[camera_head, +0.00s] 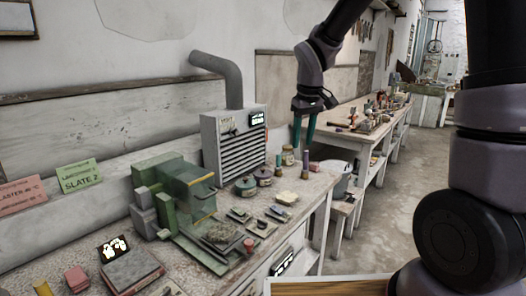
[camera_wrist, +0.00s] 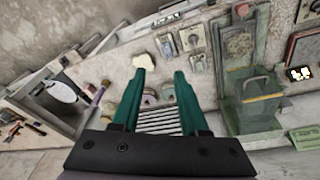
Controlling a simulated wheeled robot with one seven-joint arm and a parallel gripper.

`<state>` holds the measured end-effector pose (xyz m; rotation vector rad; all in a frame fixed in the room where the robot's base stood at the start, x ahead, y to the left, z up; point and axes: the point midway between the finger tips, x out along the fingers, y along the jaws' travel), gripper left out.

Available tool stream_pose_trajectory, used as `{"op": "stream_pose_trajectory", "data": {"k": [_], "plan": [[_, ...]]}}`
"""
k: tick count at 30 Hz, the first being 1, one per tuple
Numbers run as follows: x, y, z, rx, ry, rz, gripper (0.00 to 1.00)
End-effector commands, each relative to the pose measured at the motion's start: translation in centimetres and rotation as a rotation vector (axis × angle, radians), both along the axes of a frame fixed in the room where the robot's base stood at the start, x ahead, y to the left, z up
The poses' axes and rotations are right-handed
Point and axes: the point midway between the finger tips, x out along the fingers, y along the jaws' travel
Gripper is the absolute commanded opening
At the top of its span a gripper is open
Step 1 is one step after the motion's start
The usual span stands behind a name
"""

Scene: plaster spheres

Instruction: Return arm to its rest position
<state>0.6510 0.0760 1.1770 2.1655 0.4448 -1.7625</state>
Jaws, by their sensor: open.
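My gripper (camera_head: 304,128) hangs from my arm, fingers pointing down, in front of the wall above the far right end of the workbench (camera_head: 322,186). Its two green fingers stand apart with nothing held between them, as the wrist view (camera_wrist: 163,82) also shows. Through the gap between the fingers, the slatted front of the grey vent box (camera_wrist: 165,120) shows in the wrist view, beyond the fingers. My arm reaches in from the upper right of the head view.
The grey vent box (camera_head: 235,145) with its pipe stands against the wall. A green machine (camera_head: 185,205) stands left of it. Jars, small tools and blocks lie on the bench. A second bench (camera_head: 345,138) stands behind; floor (camera_head: 400,190) at right is clear.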

Motion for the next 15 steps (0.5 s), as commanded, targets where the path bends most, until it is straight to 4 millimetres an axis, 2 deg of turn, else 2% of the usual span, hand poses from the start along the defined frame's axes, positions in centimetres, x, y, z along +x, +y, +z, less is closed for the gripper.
{"op": "stream_pose_trajectory", "data": {"k": [1, 6, 12, 15], "plan": [[-0.9, -1.6, 2.2, 0.02, -0.03, -0.061, 0.44], [-4.7, -6.1, 7.6, 0.103, -0.108, -0.261, 0.44], [-10.3, -10.2, 12.1, 0.23, -0.199, -0.482, 0.44], [-13.1, -11.6, 13.5, 0.301, -0.24, -0.578, 0.44]]}}
